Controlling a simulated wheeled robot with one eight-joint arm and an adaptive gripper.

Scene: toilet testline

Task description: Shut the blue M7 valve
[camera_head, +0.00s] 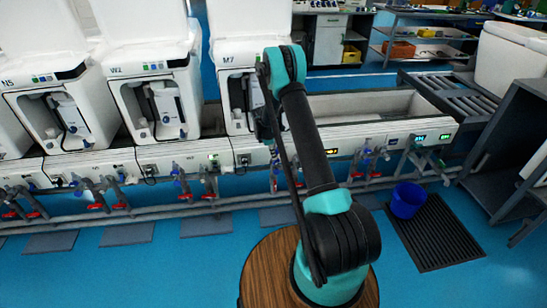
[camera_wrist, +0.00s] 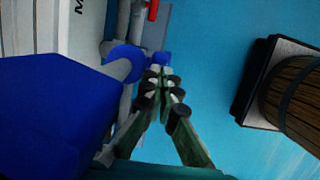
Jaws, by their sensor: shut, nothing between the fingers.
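The white unit marked M7 (camera_head: 238,60) stands in the row of units, left of my arm. Below it, pipes with blue and red valve handles (camera_head: 275,168) are partly covered by my arm. In the wrist view my gripper (camera_wrist: 164,74) is shut and empty, pointing down along the pipes. A small blue valve part (camera_wrist: 160,58) sits right at the fingertips; I cannot tell whether they touch. A blue round piece (camera_wrist: 124,58) on a grey pipe is left of the fingers. A large blue shape (camera_wrist: 50,110) fills the left foreground. In the head view the gripper is hidden.
A red handle (camera_wrist: 153,9) is above the fingertips in the wrist view. Similar red and blue valves (camera_head: 95,195) line the pipes leftward. A blue bucket (camera_head: 407,200) stands on a black grate (camera_head: 440,238) at right.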

